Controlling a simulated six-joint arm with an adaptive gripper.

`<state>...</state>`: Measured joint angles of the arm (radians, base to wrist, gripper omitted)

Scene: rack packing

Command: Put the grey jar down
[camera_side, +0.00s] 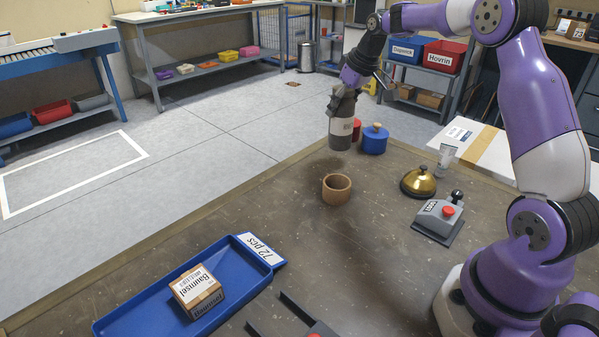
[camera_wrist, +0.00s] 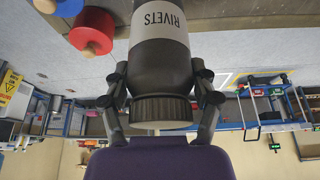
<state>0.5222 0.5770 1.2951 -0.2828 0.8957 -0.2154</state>
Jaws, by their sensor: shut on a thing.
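The grey jar (camera_side: 341,128) has a dark lid and a white label, which reads RIVETS in the wrist view (camera_wrist: 160,22). My gripper (camera_side: 343,92) is shut on the jar near its lid. In the side view the jar is upright over the far part of the brown table (camera_side: 290,235). A dark shadow lies on the table to its lower left, and the jar seems to be held above the surface. In the wrist view my gripper's fingers (camera_wrist: 160,85) sit on both sides of the jar just by the lid. The jar's base is out of that view.
A blue jar (camera_side: 374,142) and a red object (camera_side: 356,128) stand right behind the grey jar. A wooden cup (camera_side: 336,189) stands nearer. A brass bell (camera_side: 418,181), a grey button box (camera_side: 438,217) and a blue tray (camera_side: 150,313) with a carton (camera_side: 197,290) are on the table.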

